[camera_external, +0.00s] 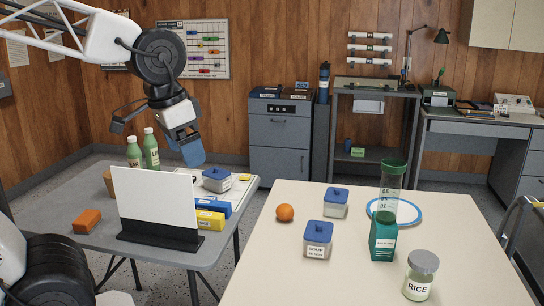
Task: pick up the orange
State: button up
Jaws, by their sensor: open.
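The orange (285,212) is a small round fruit near the left edge of the cream table (330,270), in the external view. It stands clear, to the left of two blue-lidded jars. My gripper (190,150) hangs in the air at upper left, above the grey table and well to the left of and above the orange. It is open and apart from the orange, and I see nothing held in it.
Near the orange are two blue-lidded jars (317,240) (335,203). Farther right are a green carton (383,240), a clear tumbler (390,185), a blue-rimmed plate (410,217) and a rice jar (421,275). A white panel (155,205) stands on the grey table (75,200).

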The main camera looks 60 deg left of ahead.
jog(key=w+a+f+n+h, duration=0.2)
jog(key=w+f+n+h, duration=0.2)
jog(key=w+f+n, duration=0.45)
jog(key=w+a+f+n+h, duration=0.2)
jog(key=w+f+n+h, duration=0.35)
jog(key=w, duration=0.65)
jog(key=n+t+y, duration=0.3)
jog(key=n+t, duration=0.6)
jog(key=n, duration=0.7)
send_near(285, 212)
jog(key=w+f, duration=0.1)
jog(key=w+a+f, duration=0.1)
jog(key=w, duration=0.1)
jog(key=shift+w+a+f, duration=0.15)
jog(key=shift+x, duration=1.3)
